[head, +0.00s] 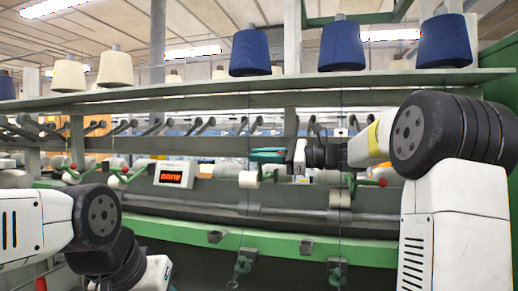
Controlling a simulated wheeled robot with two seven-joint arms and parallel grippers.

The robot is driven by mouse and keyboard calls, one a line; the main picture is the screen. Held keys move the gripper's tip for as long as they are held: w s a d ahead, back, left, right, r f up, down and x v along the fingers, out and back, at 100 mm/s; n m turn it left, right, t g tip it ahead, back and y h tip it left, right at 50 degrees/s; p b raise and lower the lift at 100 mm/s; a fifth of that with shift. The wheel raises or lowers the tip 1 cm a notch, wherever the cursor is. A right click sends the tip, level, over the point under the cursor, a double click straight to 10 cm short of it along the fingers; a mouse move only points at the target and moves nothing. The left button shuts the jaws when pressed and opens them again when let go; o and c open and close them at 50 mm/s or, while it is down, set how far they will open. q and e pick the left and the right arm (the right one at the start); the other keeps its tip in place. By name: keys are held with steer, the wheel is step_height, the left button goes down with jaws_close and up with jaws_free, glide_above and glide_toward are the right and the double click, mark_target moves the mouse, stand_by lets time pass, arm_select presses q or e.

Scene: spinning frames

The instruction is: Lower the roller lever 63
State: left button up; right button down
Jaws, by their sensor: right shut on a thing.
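My right gripper (297,161) reaches in from the right, in front of the machine's row of rollers. It is shut at the end of a roller lever, and its jaws hide the lever's knob. A white roller (248,180) sits just left of it, and a green rounded part (268,155) shows beside the jaws. Another lever with a red knob (383,182) stands at the right by a second roller (340,190). More red-knobbed levers stand at the left. No lever number is readable. My left arm is at the lower left; its jaws are not in view.
A box with a red digital display (174,175) is fixed left of centre. A green rail (275,245) with clamps runs along the front. Blue bobbins (341,47) and cream bobbins (115,68) stand on the shelf above. Thin vertical threads hang near the gripper.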

steer(key=c, duration=1.4)
jaws_free()
steer(key=shift+c, duration=0.2)
steer(key=v, duration=0.8)
steer(key=v, duration=0.9)
